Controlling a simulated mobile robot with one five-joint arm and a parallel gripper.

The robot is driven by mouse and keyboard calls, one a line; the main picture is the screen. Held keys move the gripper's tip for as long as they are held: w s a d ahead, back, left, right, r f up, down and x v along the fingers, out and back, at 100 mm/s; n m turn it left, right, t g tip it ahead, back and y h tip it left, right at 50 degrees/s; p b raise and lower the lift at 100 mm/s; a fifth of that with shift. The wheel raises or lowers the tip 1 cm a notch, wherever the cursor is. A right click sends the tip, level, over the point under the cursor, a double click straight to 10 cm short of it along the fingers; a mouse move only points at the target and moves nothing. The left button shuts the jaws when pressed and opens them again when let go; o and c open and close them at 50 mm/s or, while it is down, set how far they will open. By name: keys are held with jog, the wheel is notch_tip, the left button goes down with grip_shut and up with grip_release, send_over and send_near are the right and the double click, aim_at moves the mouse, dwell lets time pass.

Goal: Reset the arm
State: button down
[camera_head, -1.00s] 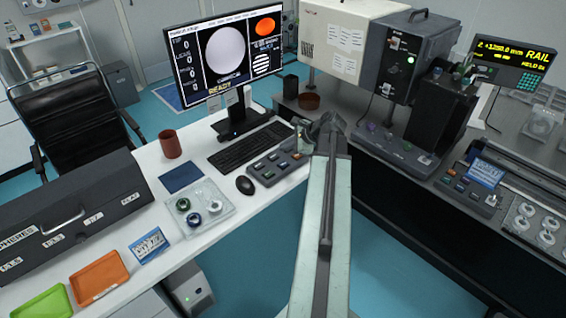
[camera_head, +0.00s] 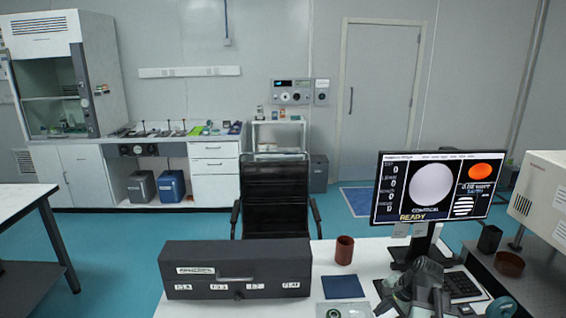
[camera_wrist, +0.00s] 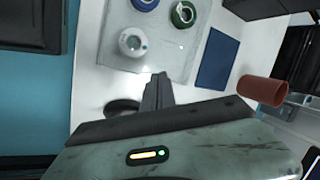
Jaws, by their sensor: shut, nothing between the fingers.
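My gripper shows in the wrist view (camera_wrist: 158,88), with its dark fingers shut together and nothing between them. It hangs above the white desk (camera_wrist: 88,85), near a clear tray (camera_wrist: 150,45) that carries several ring-shaped parts. In the head view my folded arm appears at the lower right, in front of the monitor (camera_head: 435,187). The fingertips are hard to make out there.
A dark case (camera_head: 237,270), a reddish cup (camera_head: 344,250) and a blue pad (camera_head: 343,287) lie on the desk. A black chair (camera_head: 275,195) stands behind it. A mouse (camera_wrist: 122,106) lies close to the gripper in the wrist view. Open blue floor lies left.

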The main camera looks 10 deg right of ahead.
jog(key=a+n+g, duration=0.1)
jog(key=a+n, duration=0.1)
jog(key=a, duration=0.2)
jog(key=s+a+n, duration=0.1)
jog(key=a+n, duration=0.1)
jog(key=a, duration=0.3)
jog(key=a+n+g+h+p, duration=0.1)
jog(key=a+n, duration=0.2)
jog(key=a, duration=0.1)
jog(key=shift+s+a+g, duration=0.15)
jog(key=shift+a+g, duration=0.1)
jog(key=shift+g, duration=0.05)
jog(key=s+a+n+g+h, duration=0.1)
jog(key=s+a+n, duration=0.1)
jog(key=a+n, duration=0.4)
jog(key=shift+s+a+r+h+p, duration=0.15)
jog(key=shift+s+a+h+p, duration=0.2)
jog(key=shift+a, duration=0.8)
